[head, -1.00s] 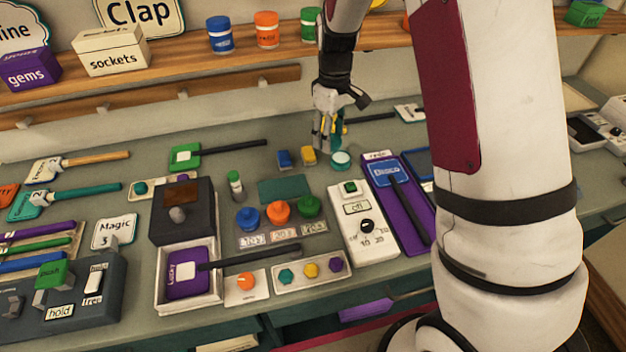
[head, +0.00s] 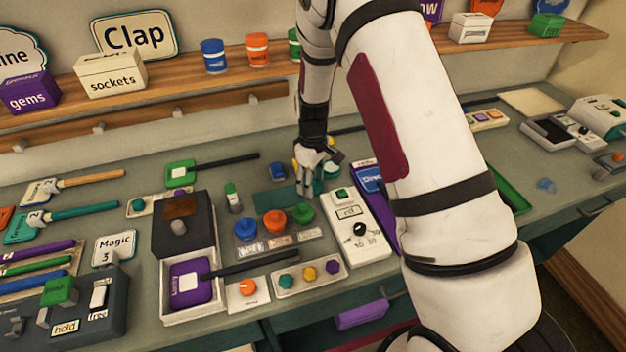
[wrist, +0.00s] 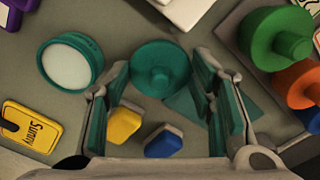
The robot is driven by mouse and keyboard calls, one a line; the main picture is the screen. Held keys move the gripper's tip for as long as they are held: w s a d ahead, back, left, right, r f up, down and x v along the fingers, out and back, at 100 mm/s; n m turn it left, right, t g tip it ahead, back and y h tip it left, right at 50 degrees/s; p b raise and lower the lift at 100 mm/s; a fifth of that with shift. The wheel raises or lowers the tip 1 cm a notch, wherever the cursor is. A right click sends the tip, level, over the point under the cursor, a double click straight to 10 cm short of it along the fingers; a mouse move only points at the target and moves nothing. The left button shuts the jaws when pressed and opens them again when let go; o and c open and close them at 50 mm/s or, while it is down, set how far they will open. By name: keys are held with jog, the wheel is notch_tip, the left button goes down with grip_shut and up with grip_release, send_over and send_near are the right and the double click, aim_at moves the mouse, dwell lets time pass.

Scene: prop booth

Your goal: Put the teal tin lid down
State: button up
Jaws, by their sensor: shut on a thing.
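The teal tin lid (wrist: 160,68), round with a small knob, is between my fingertips in the wrist view. My gripper (wrist: 163,80) is shut on it; it also shows in the head view (head: 311,182), low over the bench, where my fingers mostly hide the lid. The open teal tin (wrist: 70,62), pale inside, stands just left of the lid in the wrist view. A teal mat (wrist: 183,106) lies partly behind the lid and my right finger; it also shows in the head view (head: 272,196). I cannot tell whether the lid touches anything below.
A yellow block (wrist: 122,125) and a blue block (wrist: 163,141) lie close by between my fingers' bases in the picture. Green, orange and blue knobbed pieces (head: 274,221) stand in front of the mat. A white dial panel (head: 356,246) is to the right.

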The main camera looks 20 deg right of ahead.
jog(key=shift+f, duration=0.5)
jog(key=o, duration=0.8)
jog(key=s+r+m+t+b, duration=0.1)
jog(key=s+r, duration=0.2)
jog(key=r, duration=0.8)
jog(key=s+r+m+b, duration=0.1)
jog(key=s+r, duration=0.1)
jog(key=r, duration=1)
jog(key=shift+s+r+m+t, duration=0.85)
jog(key=shift+s+r, duration=0.95)
jog(key=shift+s, duration=2.05)
jog(key=shift+s+r+m+t, duration=0.6)
jog(key=shift+s+r+m, duration=0.85)
jog(key=shift+s, duration=2.4)
jog(key=shift+s+r+m+t, duration=0.7)
jog(key=shift+s+r, duration=1.45)
jog(key=shift+s, duration=1.7)
